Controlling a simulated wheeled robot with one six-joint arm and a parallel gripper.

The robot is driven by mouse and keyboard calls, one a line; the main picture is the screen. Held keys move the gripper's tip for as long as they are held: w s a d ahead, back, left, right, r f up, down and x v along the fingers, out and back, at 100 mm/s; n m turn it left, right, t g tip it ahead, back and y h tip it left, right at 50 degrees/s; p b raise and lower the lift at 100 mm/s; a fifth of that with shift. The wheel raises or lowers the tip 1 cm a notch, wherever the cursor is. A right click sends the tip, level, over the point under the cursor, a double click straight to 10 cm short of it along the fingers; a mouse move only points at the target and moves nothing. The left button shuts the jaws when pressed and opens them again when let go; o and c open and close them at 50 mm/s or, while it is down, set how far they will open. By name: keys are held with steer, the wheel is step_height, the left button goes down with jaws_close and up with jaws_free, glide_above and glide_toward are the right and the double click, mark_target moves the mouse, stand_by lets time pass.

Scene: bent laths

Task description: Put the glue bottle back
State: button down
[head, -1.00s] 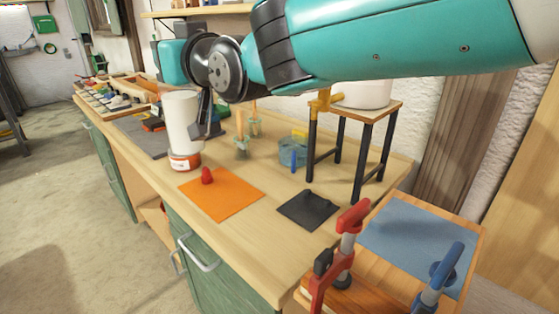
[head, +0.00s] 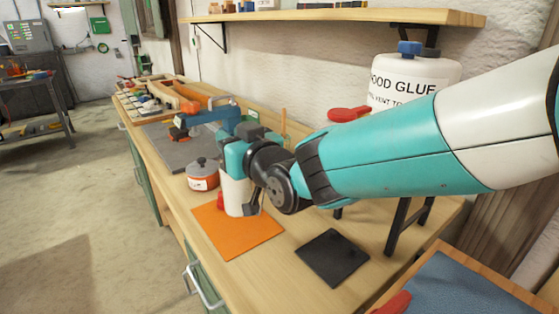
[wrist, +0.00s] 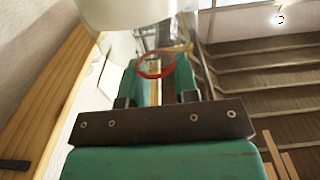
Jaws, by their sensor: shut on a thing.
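A small red piece (head: 220,201) shows at the bottle's left edge, on the mat. In the wrist view a white rounded body (wrist: 130,12) fills the top, and a red ring (wrist: 156,65) lies beyond my teal gripper.
A grey-lidded tin (head: 203,176) stands just behind the mat. A dark mat (head: 332,257) lies to the right. A large white wood glue container (head: 415,82) stands at the right, partly behind my arm. A shelf (head: 340,15) runs along the wall.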

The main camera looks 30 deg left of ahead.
step_height(320, 180, down, 6)
steer(key=shift+f, duration=0.25)
steer(key=c, duration=0.8)
jaws_free()
steer(key=shift+c, duration=0.2)
steer(key=shift+d, duration=0.15)
steer(key=b+v, duration=0.1)
steer(key=v, duration=0.6)
steer(key=shift+s+b, duration=0.15)
steer(key=shift+b, duration=0.15)
steer(key=shift+d, duration=0.15)
